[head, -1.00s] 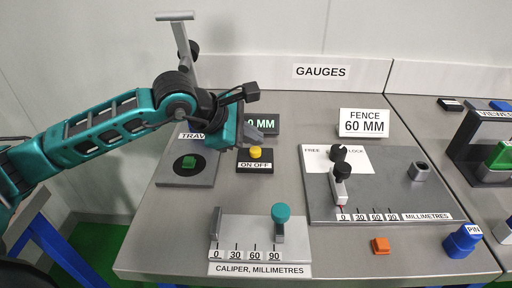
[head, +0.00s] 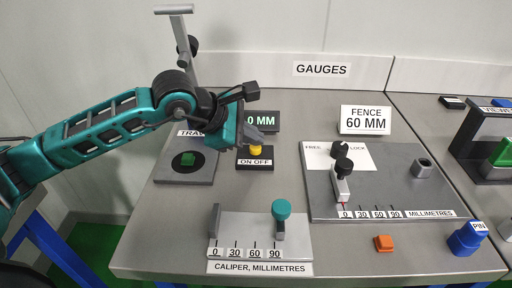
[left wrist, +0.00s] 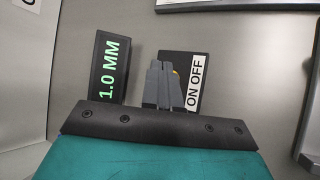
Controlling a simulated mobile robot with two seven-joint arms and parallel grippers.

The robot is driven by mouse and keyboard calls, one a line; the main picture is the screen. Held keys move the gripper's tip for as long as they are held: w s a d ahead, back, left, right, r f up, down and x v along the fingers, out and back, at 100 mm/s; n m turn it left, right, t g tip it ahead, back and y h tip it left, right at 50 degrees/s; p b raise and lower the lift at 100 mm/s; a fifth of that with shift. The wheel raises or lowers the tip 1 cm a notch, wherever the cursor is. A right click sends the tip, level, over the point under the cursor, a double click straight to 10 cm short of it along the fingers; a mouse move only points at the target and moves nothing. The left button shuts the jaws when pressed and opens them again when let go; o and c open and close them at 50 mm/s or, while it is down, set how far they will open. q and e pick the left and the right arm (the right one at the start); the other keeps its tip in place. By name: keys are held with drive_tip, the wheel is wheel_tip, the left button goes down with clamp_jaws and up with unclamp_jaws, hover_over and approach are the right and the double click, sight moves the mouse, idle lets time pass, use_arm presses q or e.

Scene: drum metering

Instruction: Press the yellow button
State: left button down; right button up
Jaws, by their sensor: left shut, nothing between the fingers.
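The yellow button (head: 255,150) sits on a small black base labelled ON OFF (head: 254,162) on the grey table. My left gripper (head: 262,142) is shut and empty, with its fingertips at the button in the head view. In the left wrist view the shut fingers (left wrist: 164,82) cover most of the button, and only a sliver of yellow (left wrist: 176,71) shows beside them. I cannot tell whether the fingertips touch the button. A display (left wrist: 110,68) next to the base reads 1.0 MM in green. My right gripper is not in view.
A caliper board (head: 260,237) with a teal knob (head: 281,209) stands in front. A fence plate (head: 390,207) with a black-knobbed slider is to the right. A green block (head: 188,160) sits on a plate at left. An orange block (head: 383,243) lies near the front edge.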

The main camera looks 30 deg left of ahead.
sight(252, 149)
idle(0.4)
use_arm(q)
drive_tip(key=shift+f, duration=0.2)
drive_tip(key=shift+r, duration=0.7)
drive_tip(key=shift+r+p, duration=1.35)
drive_tip(key=shift+r, duration=1.65)
